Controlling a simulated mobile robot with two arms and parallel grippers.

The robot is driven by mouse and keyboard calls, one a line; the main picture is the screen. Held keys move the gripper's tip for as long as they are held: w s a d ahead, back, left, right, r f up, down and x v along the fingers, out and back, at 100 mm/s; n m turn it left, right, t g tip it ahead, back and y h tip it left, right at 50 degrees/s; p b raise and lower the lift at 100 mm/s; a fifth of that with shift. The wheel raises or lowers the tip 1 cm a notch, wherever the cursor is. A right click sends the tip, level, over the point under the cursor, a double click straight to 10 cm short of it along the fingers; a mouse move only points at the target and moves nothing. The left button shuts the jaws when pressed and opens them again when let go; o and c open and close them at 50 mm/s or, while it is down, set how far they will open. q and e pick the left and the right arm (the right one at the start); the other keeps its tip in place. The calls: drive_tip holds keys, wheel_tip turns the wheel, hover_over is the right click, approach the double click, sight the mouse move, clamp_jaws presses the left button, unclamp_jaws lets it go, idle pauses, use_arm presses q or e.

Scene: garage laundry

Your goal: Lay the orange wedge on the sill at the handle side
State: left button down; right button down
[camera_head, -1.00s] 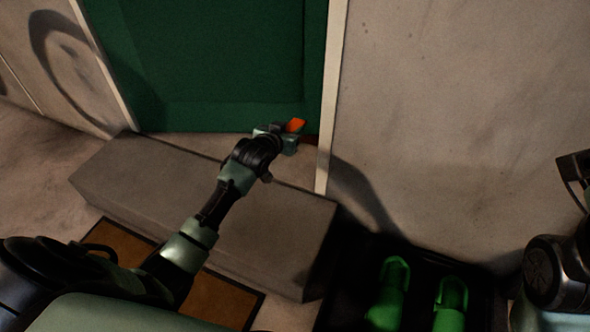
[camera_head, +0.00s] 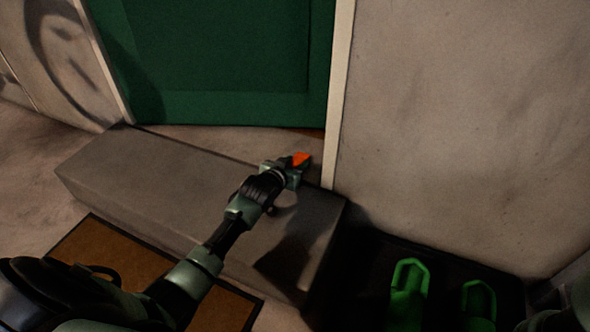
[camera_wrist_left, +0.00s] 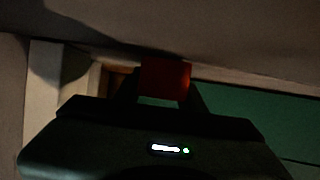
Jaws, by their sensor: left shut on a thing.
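The orange wedge (camera_head: 301,159) is held in my left gripper (camera_head: 291,168), just in front of the green door (camera_head: 220,60) near its right edge. In the left wrist view the wedge (camera_wrist_left: 165,79) looks dark red and sits between the fingers. The sill (camera_head: 235,141) is the pale strip at the foot of the door, behind the grey step (camera_head: 150,180). The gripper is over the right back part of the step; whether the wedge touches anything cannot be told. No door handle shows. My right gripper is not in view.
The white door frame (camera_head: 340,100) and a bare wall (camera_head: 460,110) stand to the right. A black tray (camera_head: 440,262) with green boots (camera_head: 410,285) lies at the lower right. A brown mat (camera_head: 125,262) lies in front of the step.

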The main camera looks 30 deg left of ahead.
use_arm(q)
drive_tip(key=shift+f, duration=0.1)
drive_tip(key=c, duration=0.9)
unclamp_jaws()
drive_tip(key=shift+o, duration=0.2)
